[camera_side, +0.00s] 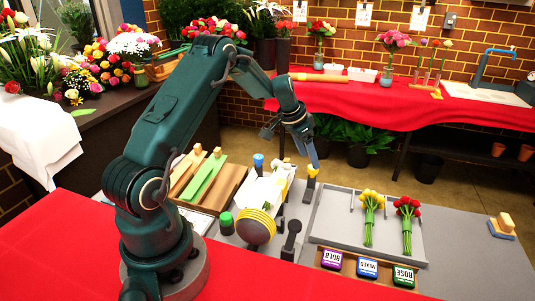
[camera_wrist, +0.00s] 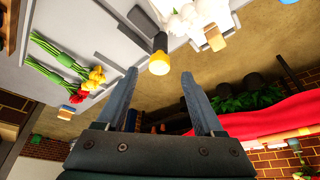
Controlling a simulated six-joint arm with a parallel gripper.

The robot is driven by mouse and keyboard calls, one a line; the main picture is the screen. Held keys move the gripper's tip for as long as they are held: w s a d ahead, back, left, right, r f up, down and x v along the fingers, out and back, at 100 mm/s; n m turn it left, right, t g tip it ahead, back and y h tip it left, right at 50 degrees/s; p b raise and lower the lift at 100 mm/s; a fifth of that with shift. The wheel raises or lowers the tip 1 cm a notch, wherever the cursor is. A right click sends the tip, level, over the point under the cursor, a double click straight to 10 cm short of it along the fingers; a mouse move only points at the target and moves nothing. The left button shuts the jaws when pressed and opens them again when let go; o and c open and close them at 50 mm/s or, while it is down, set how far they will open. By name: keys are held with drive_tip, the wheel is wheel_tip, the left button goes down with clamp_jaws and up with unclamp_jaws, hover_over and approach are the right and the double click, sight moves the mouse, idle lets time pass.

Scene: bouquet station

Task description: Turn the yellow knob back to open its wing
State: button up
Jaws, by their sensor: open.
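My gripper (camera_side: 291,146) is above the station beside the knob, one blue-grey finger near the knob's top. In the wrist view my gripper (camera_wrist: 159,75) has its two fingers wide apart with nothing between them. Whether a finger touches the knob cannot be told. The wing joined to this knob is not clearly visible.
A blue knob (camera_side: 258,160), a green knob (camera_side: 226,220) and a yellow-striped disc (camera_side: 256,226) stand around the bouquet. A grey tray (camera_side: 335,232) with yellow and red flower bunches lies to the right. Labelled blocks (camera_side: 367,268) sit in front of it.

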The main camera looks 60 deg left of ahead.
sight(310, 167)
drive_tip(key=shift+x, duration=1.85)
drive_tip(key=shift+c, duration=0.3)
clamp_jaws()
